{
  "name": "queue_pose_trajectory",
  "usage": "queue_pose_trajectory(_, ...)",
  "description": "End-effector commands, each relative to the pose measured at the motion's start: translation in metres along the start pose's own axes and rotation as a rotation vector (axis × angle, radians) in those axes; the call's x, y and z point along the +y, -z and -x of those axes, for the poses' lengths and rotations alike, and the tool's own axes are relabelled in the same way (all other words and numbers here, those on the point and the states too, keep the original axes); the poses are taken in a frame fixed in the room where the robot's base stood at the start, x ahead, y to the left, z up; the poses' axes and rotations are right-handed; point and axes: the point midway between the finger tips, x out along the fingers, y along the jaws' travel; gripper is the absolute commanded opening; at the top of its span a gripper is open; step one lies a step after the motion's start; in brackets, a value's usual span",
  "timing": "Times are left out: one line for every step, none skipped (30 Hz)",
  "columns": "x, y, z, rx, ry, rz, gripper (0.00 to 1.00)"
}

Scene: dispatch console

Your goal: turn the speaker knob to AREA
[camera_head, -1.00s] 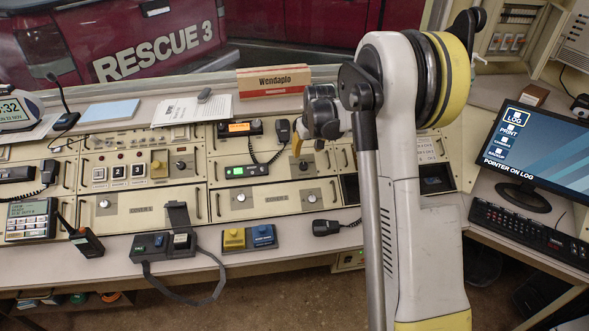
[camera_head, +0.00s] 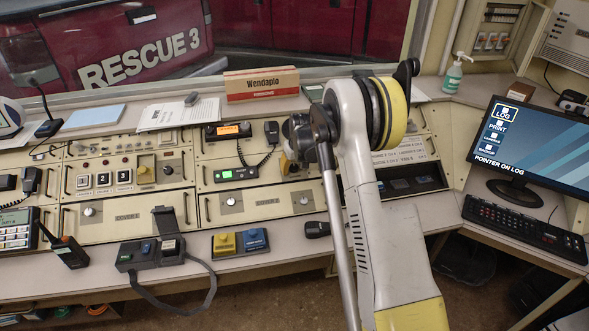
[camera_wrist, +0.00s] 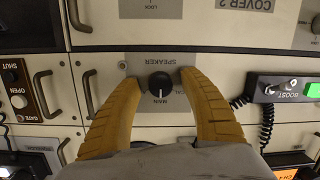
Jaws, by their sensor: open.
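The speaker knob (camera_wrist: 160,84) is a round black knob with a white pointer line, on a cream panel under the word SPEAKER. In the wrist view its line points down at the MAIN label (camera_wrist: 160,103). Another label to its lower right is partly covered by a finger, and I cannot read AREA. My gripper (camera_wrist: 158,80) is open, with one yellow finger on each side of the knob. A gap shows on the left; the right fingertip is very close, and I cannot tell if it touches. In the head view my gripper (camera_head: 287,160) is at the console front and largely hides the knob.
A handset (camera_head: 271,132) with a coiled cord hangs left of my gripper; the cord also shows in the wrist view (camera_wrist: 268,125). A drawer handle (camera_wrist: 42,95) sticks out on the left. A monitor (camera_head: 535,145) and keyboard (camera_head: 525,228) stand at the right.

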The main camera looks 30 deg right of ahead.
Motion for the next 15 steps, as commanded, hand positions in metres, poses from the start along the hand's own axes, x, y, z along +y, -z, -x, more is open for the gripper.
queue_pose_trajectory(0.0, 0.0001, 0.0003, 0.0, 0.0, 0.0, 0.51)
queue_pose_trajectory(0.0, 0.0001, 0.0004, 0.0, 0.0, 0.0, 0.51)
queue_pose_trajectory(0.0, 0.0001, 0.0005, 0.0, 0.0, 0.0, 0.51)
queue_pose_trajectory(0.0, 0.0001, 0.0005, 0.0, 0.0, 0.0, 0.47)
queue_pose_trajectory(0.0, 0.0001, 0.0005, 0.0, 0.0, 0.0, 0.37)
queue_pose_trajectory(0.0, 0.0001, 0.0006, 0.0, 0.0, 0.0, 0.25)
queue_pose_trajectory(0.0, 0.0001, 0.0006, 0.0, 0.0, 0.0, 0.16)
queue_pose_trajectory(0.0, 0.0001, 0.0006, 0.0, 0.0, 0.0, 0.07)
queue_pose_trajectory(0.0, 0.0001, 0.0006, 0.0, 0.0, 0.0, 0.0)
queue_pose_trajectory(0.0, 0.0001, 0.0006, 0.0, 0.0, 0.0, 0.0)
queue_pose_trajectory(0.0001, 0.0001, 0.0006, 0.0, 0.0, 0.0, 0.0)
queue_pose_trajectory(0.0001, 0.0, 0.0006, 0.0, 0.0, 0.0, 0.0)
queue_pose_trajectory(0.0001, 0.0, 0.0006, 0.0, 0.0, 0.0, 0.0)
queue_pose_trajectory(0.0001, 0.0, 0.0007, 0.0, 0.0, 0.0, 0.0)
queue_pose_trajectory(0.0001, 0.0, 0.0007, 0.0, 0.0, -0.001, 0.0)
